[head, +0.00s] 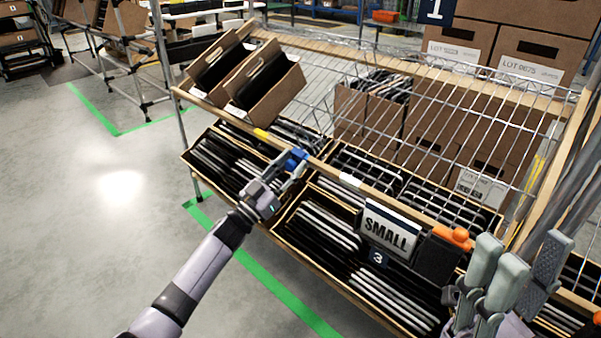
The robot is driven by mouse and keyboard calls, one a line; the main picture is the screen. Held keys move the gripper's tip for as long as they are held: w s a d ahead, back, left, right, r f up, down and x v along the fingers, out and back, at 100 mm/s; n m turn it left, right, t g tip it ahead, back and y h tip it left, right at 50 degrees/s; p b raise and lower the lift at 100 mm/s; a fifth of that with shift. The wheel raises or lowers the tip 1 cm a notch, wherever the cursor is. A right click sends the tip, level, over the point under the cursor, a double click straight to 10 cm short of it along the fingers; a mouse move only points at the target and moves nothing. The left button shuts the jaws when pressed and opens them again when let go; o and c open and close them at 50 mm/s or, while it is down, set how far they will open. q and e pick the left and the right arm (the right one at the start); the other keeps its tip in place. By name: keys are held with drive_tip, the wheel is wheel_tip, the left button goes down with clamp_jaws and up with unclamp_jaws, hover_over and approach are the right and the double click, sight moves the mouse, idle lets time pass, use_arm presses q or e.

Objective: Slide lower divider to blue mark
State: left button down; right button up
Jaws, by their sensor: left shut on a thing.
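My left gripper (289,168) is at the front wooden rail of the tilted wire shelf, shut on a small blue piece (294,158). The fingers hide part of this piece, and I cannot tell whether it belongs to the lower divider or is the blue mark. A yellow mark (262,134) and a white mark (349,180) sit on the same rail, on either side of the gripper. My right gripper (523,250) is at the lower right, open and empty, with its fingers pointing up. No divider stands out clearly.
Two open cartons (268,84) lean at the shelf's upper left. Bins of dark flat items (315,228) lie under the rail. A SMALL sign (389,230) and an orange clamp (453,238) stand to the right. The wire deck (325,75) has bare space.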

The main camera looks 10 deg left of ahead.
use_arm(q)
drive_tip(key=c, duration=1.4)
unclamp_jaws()
drive_tip(key=shift+o, duration=0.6)
drive_tip(key=v, duration=1.2)
drive_tip(key=shift+a+f, duration=0.1)
